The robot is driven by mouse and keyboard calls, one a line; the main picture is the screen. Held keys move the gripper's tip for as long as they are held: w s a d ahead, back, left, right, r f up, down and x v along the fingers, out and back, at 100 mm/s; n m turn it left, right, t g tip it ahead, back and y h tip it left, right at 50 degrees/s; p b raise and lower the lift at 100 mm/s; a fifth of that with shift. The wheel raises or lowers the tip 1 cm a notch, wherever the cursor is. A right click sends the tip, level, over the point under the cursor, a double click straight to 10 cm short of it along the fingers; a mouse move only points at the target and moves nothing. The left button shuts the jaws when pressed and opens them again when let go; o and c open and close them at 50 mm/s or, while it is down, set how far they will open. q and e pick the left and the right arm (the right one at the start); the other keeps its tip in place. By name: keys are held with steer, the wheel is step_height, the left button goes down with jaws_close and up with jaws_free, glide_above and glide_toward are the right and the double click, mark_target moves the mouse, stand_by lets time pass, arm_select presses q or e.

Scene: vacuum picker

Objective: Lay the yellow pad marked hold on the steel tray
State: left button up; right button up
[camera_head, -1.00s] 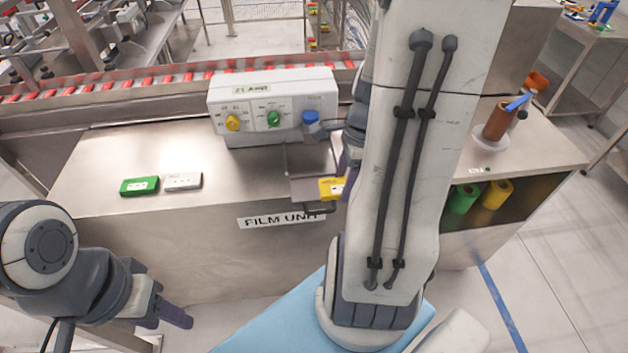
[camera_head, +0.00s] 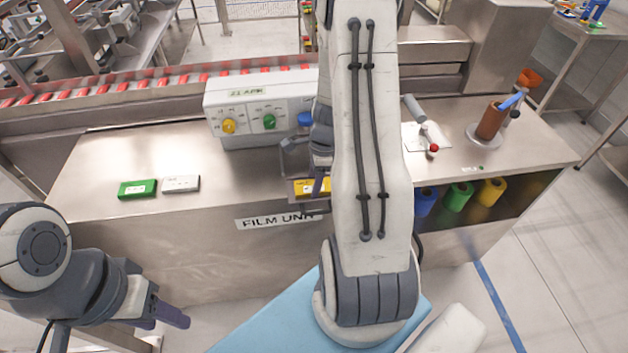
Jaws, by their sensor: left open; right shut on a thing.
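The yellow pad (camera_head: 303,187) is at the front edge of the steel bench, just above the FILM UNIT label. My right gripper (camera_head: 318,178) is shut on it from above. The small steel tray at this edge is almost wholly hidden by the pad and gripper. The pad is over the tray's place, but I cannot tell whether it touches it. The marking on the pad is too small to read. My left gripper (camera_head: 168,317) is open and empty, low at the left in front of the bench.
A green pad (camera_head: 137,189) and a white pad (camera_head: 181,183) lie on the bench at left. Behind stands a white control box (camera_head: 258,105) with coloured knobs. A red-tipped lever (camera_head: 431,148) and a brown cylinder (camera_head: 491,121) stand at right. Bare bench top separates the pads from the tray area.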

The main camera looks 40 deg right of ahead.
steer(key=shift+f, duration=0.15)
steer(key=o, duration=1.1)
steer(key=shift+c, duration=0.2)
